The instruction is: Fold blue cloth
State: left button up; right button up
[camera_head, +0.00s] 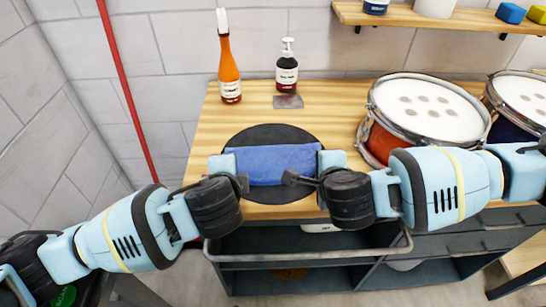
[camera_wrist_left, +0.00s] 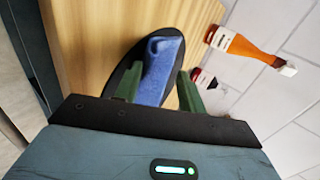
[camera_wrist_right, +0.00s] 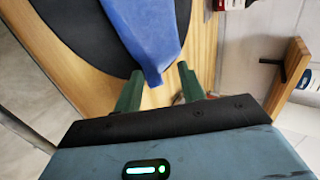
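The blue cloth (camera_head: 275,160) lies as a long narrow strip on a round black mat (camera_head: 275,133) on the wooden bench. My left gripper (camera_head: 243,183) is at the cloth's left end. In the left wrist view its green fingers (camera_wrist_left: 158,87) are apart, with the cloth (camera_wrist_left: 160,68) showing between them. My right gripper (camera_head: 289,178) is at the cloth's right end. In the right wrist view its fingers (camera_wrist_right: 160,82) are apart, and the cloth's pointed end (camera_wrist_right: 152,62) reaches between the tips. My arms hide the mat's lower sides.
An orange bottle (camera_head: 229,70) and a dark pump bottle (camera_head: 287,70) stand at the back, with a small grey patch (camera_head: 288,101) before the pump. Two drums (camera_head: 425,108) stand at the right. A wall shelf (camera_head: 425,17) is above. A cart rail (camera_head: 310,258) runs along the front.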

pick_arm(q)
jog(key=shift+s+r, duration=0.15)
jog(key=shift+r, duration=0.25)
pick_arm(e)
jog(key=shift+s+r, duration=0.15)
jog(key=shift+r, duration=0.2)
pick_arm(q)
jog(key=s+r, duration=0.5)
jog(key=r, duration=0.3)
jog(key=shift+s, duration=0.35)
pick_arm(e)
jog(key=s+r, duration=0.5)
jog(key=r, duration=0.3)
jog(key=shift+s+r, duration=0.15)
jog(key=shift+s, duration=0.2)
